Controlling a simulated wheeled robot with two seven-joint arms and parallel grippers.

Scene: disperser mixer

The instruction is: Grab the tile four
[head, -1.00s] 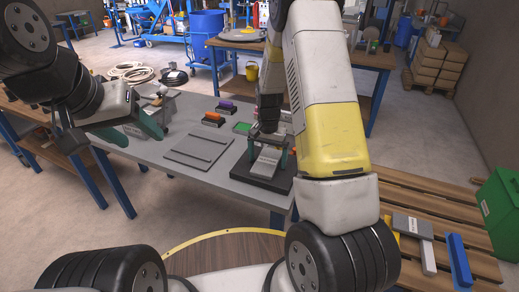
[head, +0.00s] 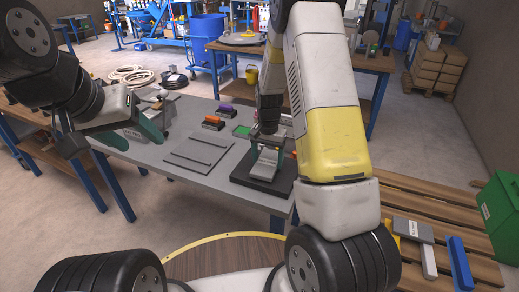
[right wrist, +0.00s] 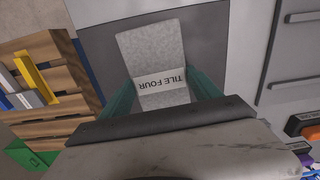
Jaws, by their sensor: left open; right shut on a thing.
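Tile four is a light grey speckled slab with a "TILE FOUR" label (right wrist: 163,80), seen in the right wrist view. In the head view the tile (head: 264,163) shows over a dark base plate (head: 240,176) on the grey table. My right gripper (right wrist: 163,92) is shut on the tile, with a green finger at each side near the label. I cannot tell whether the tile still touches the plate. My right gripper also shows in the head view (head: 267,150), partly hidden by my arm. My left gripper (head: 131,138) is open and empty over the table's left part.
A flat grey panel (head: 197,152) lies left of the base plate. A pallet (head: 380,240) with grey, yellow and blue pieces lies at right, beside a green box (head: 502,213).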

